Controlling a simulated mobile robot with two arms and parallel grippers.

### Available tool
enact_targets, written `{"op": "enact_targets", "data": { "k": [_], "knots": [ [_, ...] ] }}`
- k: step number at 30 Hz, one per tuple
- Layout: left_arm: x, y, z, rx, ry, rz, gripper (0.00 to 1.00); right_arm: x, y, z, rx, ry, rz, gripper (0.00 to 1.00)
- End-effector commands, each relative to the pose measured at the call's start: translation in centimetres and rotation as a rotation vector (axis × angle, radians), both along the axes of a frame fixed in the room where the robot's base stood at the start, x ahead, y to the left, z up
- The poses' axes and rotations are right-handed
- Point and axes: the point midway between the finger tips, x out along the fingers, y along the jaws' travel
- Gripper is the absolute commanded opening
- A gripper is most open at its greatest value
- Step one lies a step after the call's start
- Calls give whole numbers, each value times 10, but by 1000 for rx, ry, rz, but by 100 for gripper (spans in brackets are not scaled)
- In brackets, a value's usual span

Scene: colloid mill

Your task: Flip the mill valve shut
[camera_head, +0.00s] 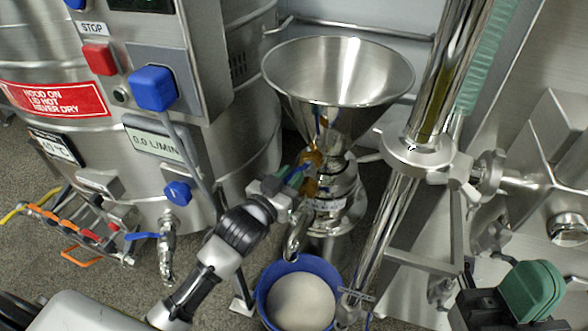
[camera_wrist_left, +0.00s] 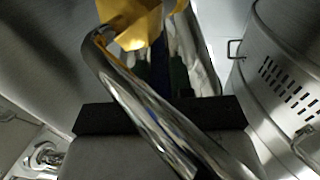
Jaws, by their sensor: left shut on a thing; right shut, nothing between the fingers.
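The colloid mill stands at the centre of the head view, with a wide steel hopper (camera_head: 338,72) on top. Below the hopper is a yellow-brown valve body (camera_head: 311,160); it also shows at the top of the left wrist view (camera_wrist_left: 135,25). My left gripper (camera_head: 294,181) reaches in from the lower left and is shut on the blue valve handle (camera_head: 300,172), mostly hidden by the fingers. A curved chrome spout (camera_wrist_left: 140,105) crosses in front of the fingers in the left wrist view. My right gripper (camera_head: 532,290) is at the lower right, shut and empty, away from the mill.
A blue bowl (camera_head: 264,302) with pale contents stands under the spout. A steel tank (camera_head: 75,150) and a control box with a blue knob (camera_head: 154,88) are at the left. A slanted chrome pipe (camera_head: 440,85) with a clamp stands close to the mill's right.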

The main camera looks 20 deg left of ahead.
Motion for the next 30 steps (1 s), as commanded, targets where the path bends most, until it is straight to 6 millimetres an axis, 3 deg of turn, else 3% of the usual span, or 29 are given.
{"op": "enact_targets", "data": {
  "k": [15, 16, 20, 30],
  "knots": [
    [2, 7, 1, -1, -1, -50, 0, -2, 0, 5, 1, 12, 1, 0],
    [2, 7, 1, 0, -1, -50, 25, -2, 0, 5, 1, 12, 1, 0],
    [2, 7, 1, -1, 0, -51, 45, -2, 0, 5, 1, 12, 1, 0],
    [-1, 7, 1, -2, 2, -52, 48, -1, 0, 6, 1, 12, 1, 0]
  ]
}}
